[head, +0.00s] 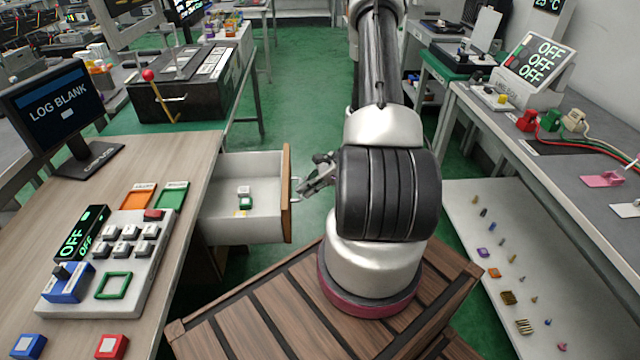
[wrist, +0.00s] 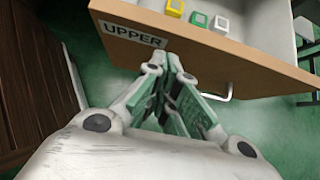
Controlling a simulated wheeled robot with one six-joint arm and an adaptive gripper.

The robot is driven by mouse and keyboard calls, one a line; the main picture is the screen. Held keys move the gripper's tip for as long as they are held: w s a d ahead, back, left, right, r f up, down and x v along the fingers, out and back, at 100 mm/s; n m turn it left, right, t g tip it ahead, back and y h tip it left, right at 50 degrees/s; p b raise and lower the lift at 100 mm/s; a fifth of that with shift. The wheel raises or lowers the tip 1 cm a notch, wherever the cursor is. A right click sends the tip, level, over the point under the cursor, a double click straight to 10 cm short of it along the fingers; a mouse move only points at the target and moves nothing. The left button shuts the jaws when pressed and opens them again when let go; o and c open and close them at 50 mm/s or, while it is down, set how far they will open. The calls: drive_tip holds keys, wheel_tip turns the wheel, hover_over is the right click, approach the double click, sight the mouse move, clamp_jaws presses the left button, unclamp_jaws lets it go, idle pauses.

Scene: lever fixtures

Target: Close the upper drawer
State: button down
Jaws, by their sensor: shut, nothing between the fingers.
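The upper drawer (head: 247,178) stands pulled out from the wooden desk, with small blocks inside. Its wooden front (head: 287,195) faces my arm, and a metal handle (head: 295,190) sits on it. In the wrist view the drawer front (wrist: 215,62) carries an "UPPER" label (wrist: 134,35), and the handle (wrist: 222,96) shows right of my fingers. My gripper (head: 304,191) is shut and empty, close to the drawer front near the handle. In the wrist view the fingertips (wrist: 172,62) point at the front, just right of the label. I cannot tell whether they touch it.
The desk (head: 150,300) on the left holds a button panel (head: 118,250) and a "LOG BLANK" monitor (head: 62,110). A black box with a red-knobbed lever (head: 160,95) stands behind. A shelf (head: 500,260) with small parts is on the right. Green floor shows beyond the drawer.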

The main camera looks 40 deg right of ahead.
drive_tip(key=shift+w+a, duration=0.5)
drive_tip(key=shift+a, duration=0.2)
drive_tip(key=shift+a, duration=0.15)
drive_tip(key=w+a, duration=0.6)
drive_tip(key=a, duration=0.3)
drive_tip(key=w+a, duration=0.6)
drive_tip(key=a, duration=0.3)
drive_tip(key=shift+w+a, duration=0.25)
drive_tip(key=shift+w, duration=0.05)
